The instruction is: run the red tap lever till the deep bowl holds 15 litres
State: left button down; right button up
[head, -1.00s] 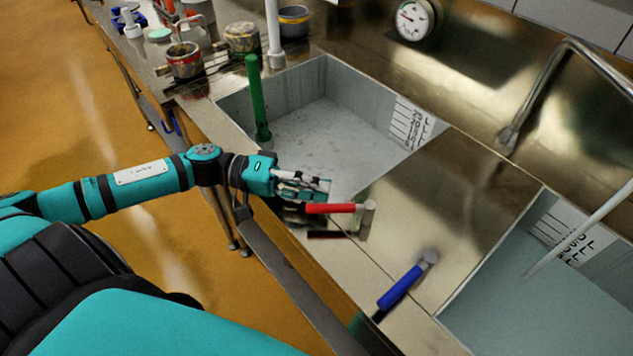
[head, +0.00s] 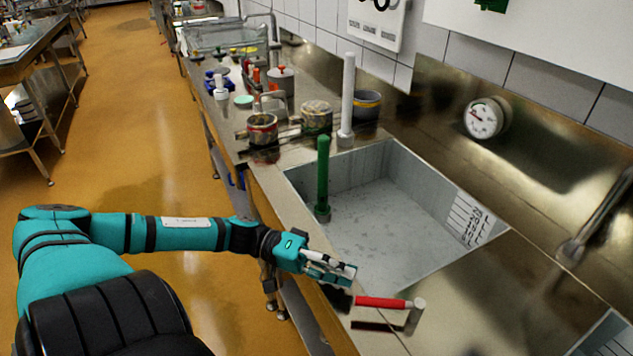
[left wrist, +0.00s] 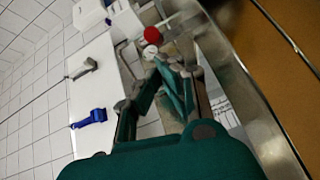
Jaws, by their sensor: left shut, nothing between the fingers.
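The red tap lever (head: 382,302) sticks out from its grey mount on the steel counter; its red end shows in the left wrist view (left wrist: 155,33). My left gripper (head: 350,270) is shut and empty, close to the lever's free end; contact cannot be told. Its fingers (left wrist: 165,85) also show in the left wrist view. A grey sink bowl (head: 390,220) with a level scale (head: 468,217) lies beyond; no clear water level shows in it. A second bowl's corner (head: 610,340) is cut off at the lower right. Which is the deep bowl cannot be told. My right gripper is out of view.
A green upright handle (head: 323,175) and a white post (head: 347,100) stand by the bowl. Pots (head: 262,129) crowd the counter behind. A dial gauge (head: 484,119) is on the wall. A blue lever (left wrist: 90,118) shows in the left wrist view.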

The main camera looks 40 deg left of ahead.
pick_arm(q)
jog(key=v, duration=0.7)
jog(key=c, duration=2)
grip_release()
jog(key=shift+a, duration=0.1)
